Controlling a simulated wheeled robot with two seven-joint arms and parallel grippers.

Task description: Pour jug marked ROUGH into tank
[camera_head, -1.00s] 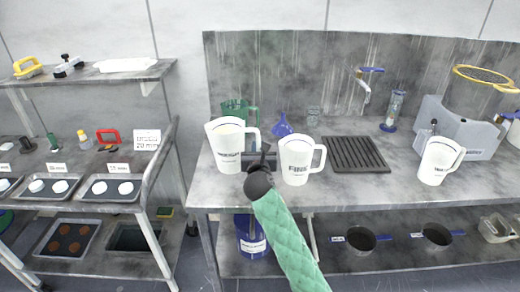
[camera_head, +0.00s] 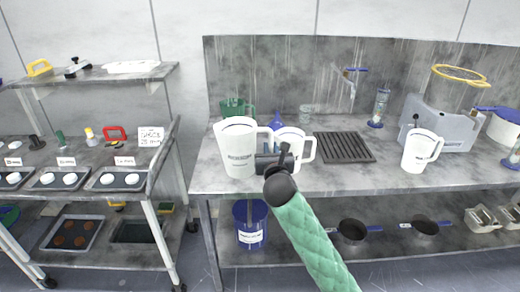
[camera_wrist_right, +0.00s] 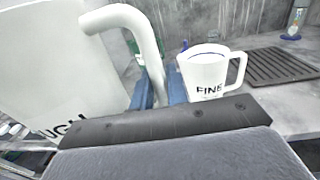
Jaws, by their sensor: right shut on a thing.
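The white jug marked ROUGH (camera_head: 236,150) is upright at the left end of the bench; I cannot tell whether its base touches the bench. Its lettering shows partly, as "UGH", in the right wrist view (camera_wrist_right: 30,80). My right gripper (camera_head: 273,161) is shut on its handle. The white jug marked FINE (camera_head: 290,138) stands just behind and right of the gripper, partly hidden in the head view; it also shows in the right wrist view (camera_wrist_right: 207,75). A round tank-like vessel with a yellow rim (camera_head: 455,92) is on a grey machine at the right. My left gripper is out of view.
A third white jug (camera_head: 418,152) stands near the machine. A dark slotted grate (camera_head: 343,147) lies mid-bench, with bare bench around it. A green jug (camera_head: 238,107) and a blue funnel (camera_head: 276,121) stand behind. A blue bucket (camera_head: 250,228) is below; a shelf rack is left.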

